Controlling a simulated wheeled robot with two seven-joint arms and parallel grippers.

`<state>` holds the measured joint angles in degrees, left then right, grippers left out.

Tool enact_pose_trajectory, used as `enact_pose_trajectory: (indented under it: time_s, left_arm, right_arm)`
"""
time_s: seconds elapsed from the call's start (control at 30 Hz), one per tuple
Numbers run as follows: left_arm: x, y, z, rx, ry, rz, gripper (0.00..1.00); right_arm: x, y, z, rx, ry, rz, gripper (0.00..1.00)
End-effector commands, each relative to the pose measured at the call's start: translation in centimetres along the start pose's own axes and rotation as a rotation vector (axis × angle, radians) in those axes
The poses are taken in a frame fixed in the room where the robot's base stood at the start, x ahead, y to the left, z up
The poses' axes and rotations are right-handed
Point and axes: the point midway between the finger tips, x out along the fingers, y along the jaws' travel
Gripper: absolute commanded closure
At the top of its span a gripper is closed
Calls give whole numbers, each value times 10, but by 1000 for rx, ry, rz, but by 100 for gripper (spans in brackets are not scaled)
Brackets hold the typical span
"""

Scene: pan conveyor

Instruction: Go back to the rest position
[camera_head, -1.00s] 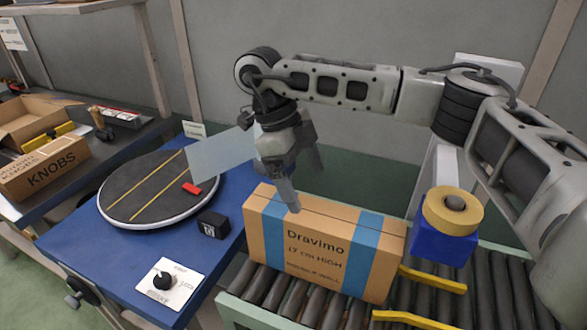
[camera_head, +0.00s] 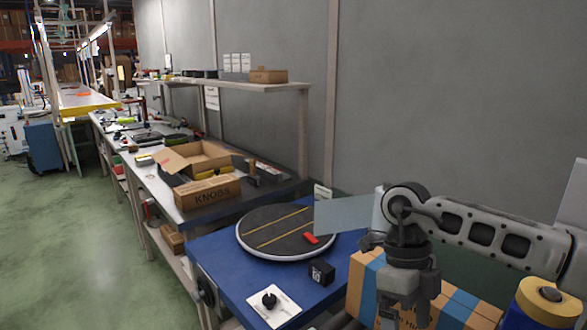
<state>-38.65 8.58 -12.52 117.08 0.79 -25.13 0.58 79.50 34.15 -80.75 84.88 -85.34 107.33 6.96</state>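My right arm comes in from the right. Its gripper (camera_head: 408,308) hangs fingers-down in front of the cardboard box with blue stripes (camera_head: 367,285) on the conveyor and hides much of it. The fingertips are at the bottom edge, and I cannot tell whether they are open or shut. A translucent pale plate (camera_head: 343,214) shows beside the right wrist. My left gripper is not in view.
A blue table (camera_head: 226,262) holds a round dark turntable (camera_head: 262,222) with a red piece (camera_head: 311,239), a small black box (camera_head: 321,272) and a knob plate (camera_head: 272,306). A KNOBS box (camera_head: 207,192) stands on the bench behind. A yellow roll (camera_head: 548,295) is at lower right. The green floor at left is clear.

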Motion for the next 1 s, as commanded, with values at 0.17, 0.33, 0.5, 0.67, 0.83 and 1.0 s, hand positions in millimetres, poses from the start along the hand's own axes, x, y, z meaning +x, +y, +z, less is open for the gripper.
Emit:
enact_pose_trajectory:
  time_s: [0.17,0.33,0.5,0.67,0.83,1.0]
  left_arm:
    - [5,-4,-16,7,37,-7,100]
    - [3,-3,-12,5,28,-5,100]
    - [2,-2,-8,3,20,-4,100]
    - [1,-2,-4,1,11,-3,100]
    - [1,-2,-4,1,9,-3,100]
    - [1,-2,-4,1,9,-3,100]
  right_arm:
    - [30,50,29,-92,-99,192,6]
    - [52,124,58,-164,-246,496,6]
    - [32,228,88,-114,-509,1079,6]
    - [-18,248,104,196,-741,1645,6]
    - [-22,182,112,798,-894,2114,6]
    - [63,98,91,1604,-895,2336,6]
